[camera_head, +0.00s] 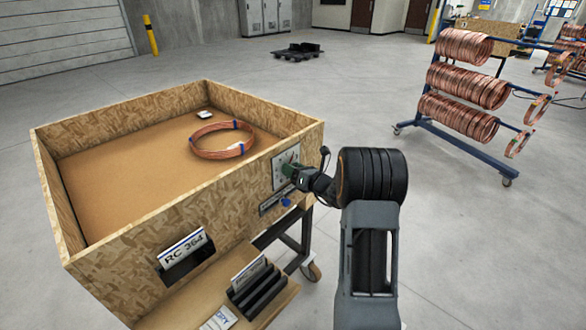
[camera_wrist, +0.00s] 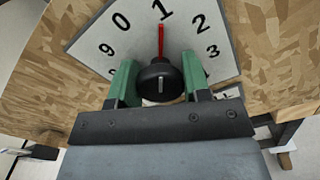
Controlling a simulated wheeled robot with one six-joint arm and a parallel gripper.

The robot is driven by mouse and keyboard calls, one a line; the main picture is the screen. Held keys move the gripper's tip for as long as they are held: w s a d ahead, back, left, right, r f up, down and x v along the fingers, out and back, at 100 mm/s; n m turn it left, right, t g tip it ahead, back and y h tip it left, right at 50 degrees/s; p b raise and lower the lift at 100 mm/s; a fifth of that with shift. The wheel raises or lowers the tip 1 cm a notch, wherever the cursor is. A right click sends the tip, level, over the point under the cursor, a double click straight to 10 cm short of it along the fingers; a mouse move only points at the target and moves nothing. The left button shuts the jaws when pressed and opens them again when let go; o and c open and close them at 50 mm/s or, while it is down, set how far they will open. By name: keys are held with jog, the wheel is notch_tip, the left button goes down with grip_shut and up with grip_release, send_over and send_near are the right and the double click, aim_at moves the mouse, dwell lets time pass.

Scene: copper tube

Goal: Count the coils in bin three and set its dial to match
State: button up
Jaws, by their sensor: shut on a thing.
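A wooden bin (camera_head: 130,262) of pressed board stands open at the left in the head view. One copper coil (camera_head: 196,148) with blue ties lies inside it. A square white dial plate (camera_head: 281,159) is on the bin's right side. In the wrist view the dial plate (camera_wrist: 103,37) shows numbers, and a red pointer (camera_wrist: 161,42) points up close to the 1. My gripper (camera_wrist: 160,82) is shut on the black dial knob (camera_wrist: 160,84), with a green finger on each side of it. In the head view my gripper (camera_head: 290,171) is at the dial.
The bin front has a label reading RC 364 (camera_head: 182,246). A card holder (camera_head: 255,285) sits on a lower shelf. A small white item (camera_head: 205,114) lies in the bin. A blue rack (camera_head: 455,143) of copper coils stands at right, with clear floor between.

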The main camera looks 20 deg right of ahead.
dwell(0.4)
jog(key=o, duration=0.9)
jog(key=b+v, duration=0.1)
jog(key=v, duration=1.2)
jog(key=shift+s+d, duration=0.15)
jog(key=shift+s, duration=0.2)
